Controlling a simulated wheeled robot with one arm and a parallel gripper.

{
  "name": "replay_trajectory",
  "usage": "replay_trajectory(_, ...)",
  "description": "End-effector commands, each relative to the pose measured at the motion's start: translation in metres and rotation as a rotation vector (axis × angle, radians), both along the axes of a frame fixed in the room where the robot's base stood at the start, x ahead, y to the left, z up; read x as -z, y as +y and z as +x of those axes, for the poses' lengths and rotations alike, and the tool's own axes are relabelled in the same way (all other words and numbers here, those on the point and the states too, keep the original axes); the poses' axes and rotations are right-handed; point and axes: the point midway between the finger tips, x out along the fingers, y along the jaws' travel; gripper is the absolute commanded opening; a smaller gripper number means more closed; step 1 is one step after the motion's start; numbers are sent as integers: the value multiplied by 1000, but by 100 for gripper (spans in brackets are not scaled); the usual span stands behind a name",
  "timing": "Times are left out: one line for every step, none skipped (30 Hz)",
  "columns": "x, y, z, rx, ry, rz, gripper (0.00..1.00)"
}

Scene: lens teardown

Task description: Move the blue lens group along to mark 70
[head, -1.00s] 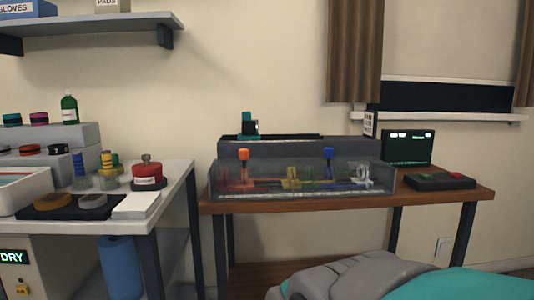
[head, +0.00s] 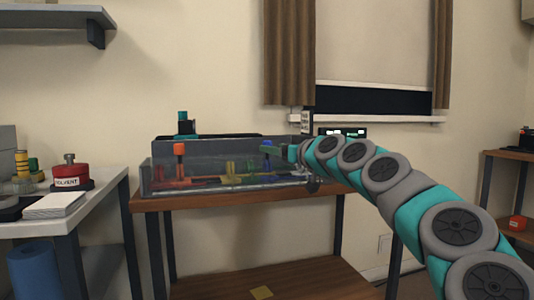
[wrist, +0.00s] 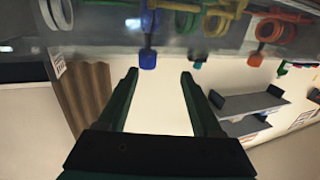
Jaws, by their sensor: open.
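The blue lens group shows in the wrist view as a blue knob (wrist: 148,58) on a stem, with its upper part cut off by the frame edge. In the head view my gripper (head: 280,149) is at the right part of the clear case (head: 215,165). The mark numbers are not readable.
An orange knob (head: 179,149) with a red group stands at the case's left, and a yellow group (head: 229,170) is mid-case. A white ring (wrist: 55,12) is beside the blue one in the wrist view. A red solvent pot (head: 70,174) stands on the left bench.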

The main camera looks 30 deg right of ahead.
Motion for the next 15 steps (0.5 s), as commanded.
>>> replay_trajectory(1,-11,0,19,-10,1,67)
replay_trajectory(1,-15,0,27,-14,1,67)
replay_trajectory(1,-19,1,33,-18,1,67)
replay_trajectory(1,-20,2,34,-19,1,67)
replay_trajectory(1,-20,4,35,-19,1,67)
replay_trajectory(0,-20,8,34,-19,1,67)
replay_trajectory(0,-20,11,34,-19,1,67)
replay_trajectory(0,-19,15,33,-19,1,67)
replay_trajectory(0,-20,20,34,-19,0,67)
replay_trajectory(0,-20,25,34,-18,-1,67)
replay_trajectory(1,-19,30,33,-17,-1,67)
replay_trajectory(1,-19,36,32,-16,1,67)
replay_trajectory(2,-18,41,31,-15,1,67)
replay_trajectory(1,-19,45,31,-16,1,67)
replay_trajectory(0,-19,49,33,-17,0,67)
